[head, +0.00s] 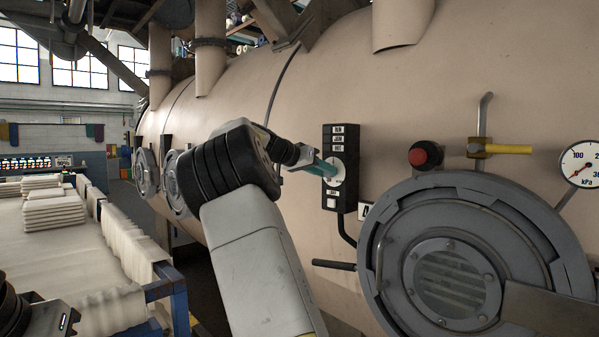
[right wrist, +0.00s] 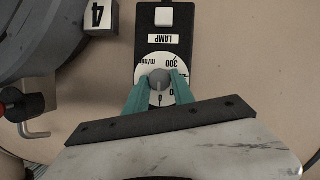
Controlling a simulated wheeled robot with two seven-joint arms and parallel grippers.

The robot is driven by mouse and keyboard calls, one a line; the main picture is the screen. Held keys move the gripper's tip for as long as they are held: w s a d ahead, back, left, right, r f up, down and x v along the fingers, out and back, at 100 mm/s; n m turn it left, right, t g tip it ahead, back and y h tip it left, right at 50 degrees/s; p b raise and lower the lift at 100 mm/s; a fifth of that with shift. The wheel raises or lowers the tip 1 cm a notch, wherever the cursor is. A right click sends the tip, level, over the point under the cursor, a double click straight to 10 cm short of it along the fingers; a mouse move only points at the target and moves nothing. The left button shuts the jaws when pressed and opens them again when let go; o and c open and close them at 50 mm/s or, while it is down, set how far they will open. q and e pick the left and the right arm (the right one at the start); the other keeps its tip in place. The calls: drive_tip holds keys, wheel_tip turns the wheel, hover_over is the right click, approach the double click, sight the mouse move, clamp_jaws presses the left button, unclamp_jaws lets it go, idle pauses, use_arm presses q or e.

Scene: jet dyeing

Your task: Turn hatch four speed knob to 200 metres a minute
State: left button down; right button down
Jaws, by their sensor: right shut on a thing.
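The hatch four speed knob (right wrist: 159,76) is a small grey knob on a round white dial (right wrist: 150,92), which appears upside down in the right wrist view. The marks "300" and "m/min" show on the dial, but I cannot read the knob's setting for certain. The dial (head: 338,172) sits on a black control box (head: 341,140) left of the round hatch. My right gripper (right wrist: 160,88) has its teal fingers closed on either side of the knob. In the head view the right gripper (head: 327,168) partly covers the dial. My left gripper's fingers are not visible.
The large grey hatch (head: 390,225) stands right of the box, with a number 4 plate (right wrist: 100,16) between. Above are a red knob (head: 425,155), a yellow-handled valve (head: 500,149) and a kPa gauge (head: 580,163). A cloth-laden trolley (head: 165,285) stands at the left.

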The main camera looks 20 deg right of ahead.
drive_tip(key=shift+n, duration=0.3)
drive_tip(key=n+g+h, duration=0.1)
drive_tip(key=n, duration=0.2)
drive_tip(key=n+g+h, duration=0.1)
drive_tip(key=n+h, duration=0.1)
drive_tip(key=n, duration=0.2)
drive_tip(key=f+n+g+h, duration=0.1)
drive_tip(key=n+h, duration=0.1)
drive_tip(key=n, duration=0.2)
drive_tip(key=shift+w+a+g, duration=0.15)
drive_tip(key=shift+w+g, duration=0.15)
drive_tip(key=shift+g, duration=0.1)
drive_tip(key=shift+f+n+t+h, duration=0.15)
drive_tip(key=shift+n+h, duration=0.3)
drive_tip(key=shift+n, duration=0.75)
drive_tip(key=shift+r+n+t+h, duration=0.15)
drive_tip(key=shift+n+h, duration=0.3)
drive_tip(key=shift+n, duration=0.75)
drive_tip(key=shift+f, duration=0.15)
drive_tip(key=c, duration=1.1)
unclamp_jaws()
drive_tip(key=shift+o, duration=0.2)
